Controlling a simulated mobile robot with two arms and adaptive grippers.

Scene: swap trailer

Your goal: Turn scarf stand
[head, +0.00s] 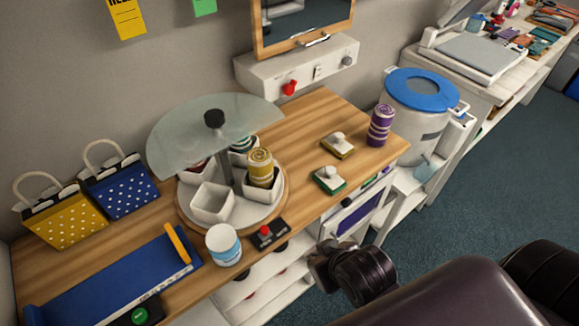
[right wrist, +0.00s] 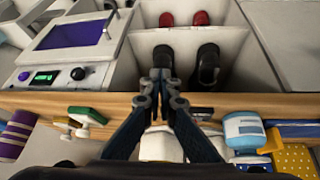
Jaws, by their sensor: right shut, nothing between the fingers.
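The scarf stand is a round turntable (head: 243,222) on the wooden counter with white square cups around a post and a half-disc clear cover (head: 205,140) over its back left. A rolled yellow scarf (head: 260,168) stands in a right-hand cup; a green striped one (head: 241,144) is behind it, partly under the cover. The front-left cup (head: 212,203) looks empty. A purple rolled scarf (head: 380,125) stands on the counter at the right. My right gripper (head: 322,262) is in front of the counter edge, apart from the stand. Its fingers are shut and empty in the right wrist view (right wrist: 160,78).
A white-blue tub (head: 223,245) and a small black box with a red knob (head: 268,234) sit close before the stand. Two small blocks with knobs (head: 330,180) lie to its right. Dotted bags (head: 120,188) and a blue board (head: 120,283) occupy the left. Shelves with shoes (right wrist: 207,65) are below.

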